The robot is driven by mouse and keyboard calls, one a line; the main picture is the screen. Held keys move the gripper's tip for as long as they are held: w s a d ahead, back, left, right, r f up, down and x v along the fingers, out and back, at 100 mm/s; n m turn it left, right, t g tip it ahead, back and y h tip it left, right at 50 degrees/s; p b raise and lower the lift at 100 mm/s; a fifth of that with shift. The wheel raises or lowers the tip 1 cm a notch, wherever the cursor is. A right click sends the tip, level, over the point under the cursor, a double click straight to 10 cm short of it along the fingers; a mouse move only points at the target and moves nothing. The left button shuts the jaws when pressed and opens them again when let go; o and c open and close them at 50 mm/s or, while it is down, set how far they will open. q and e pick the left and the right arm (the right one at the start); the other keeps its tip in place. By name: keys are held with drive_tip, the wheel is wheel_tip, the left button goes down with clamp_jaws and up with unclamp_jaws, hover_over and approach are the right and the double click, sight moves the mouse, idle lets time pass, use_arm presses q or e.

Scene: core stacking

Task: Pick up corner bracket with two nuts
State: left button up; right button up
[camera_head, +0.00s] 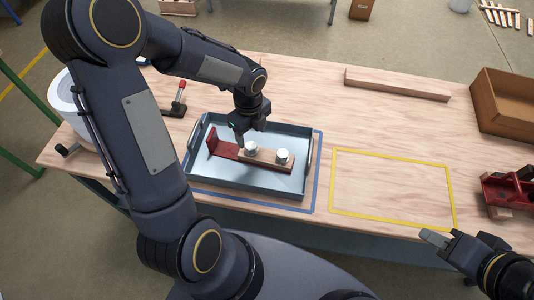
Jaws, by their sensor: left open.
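The dark red corner bracket (227,149) lies in the metal tray (215,178), its upright end at the left. A light wooden piece (268,161) lies along its right part. Two whitish nuts, a left one (251,148) and a right one (283,156), sit on top of this part. My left gripper (241,140) points down at the bracket, just left of the left nut. It is open; whether it touches the bracket is unclear. My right gripper (436,239) is at the lower right, away from the tray; its finger gap is not clear.
Blue tape (318,170) surrounds the tray on the wooden table. An empty yellow taped rectangle (392,157) lies to its right. A wooden bar (396,84) lies at the back. A brown box (505,105) and a red-and-black object (508,192) stand at the right.

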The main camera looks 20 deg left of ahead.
sight(252, 146)
use_arm(q)
wheel_tip(252, 146, down, 7)
drive_tip(key=shift+f, duration=0.2)
idle(0.3)
clamp_jaws()
drive_tip(key=shift+r, duration=0.35)
wheel_tip(252, 146, up, 2)
drive_tip(key=shift+r, duration=0.15)
drive_tip(key=s+d+r, duration=0.5)
drive_tip(key=s+r, duration=0.5)
drive_tip(key=s, duration=0.3)
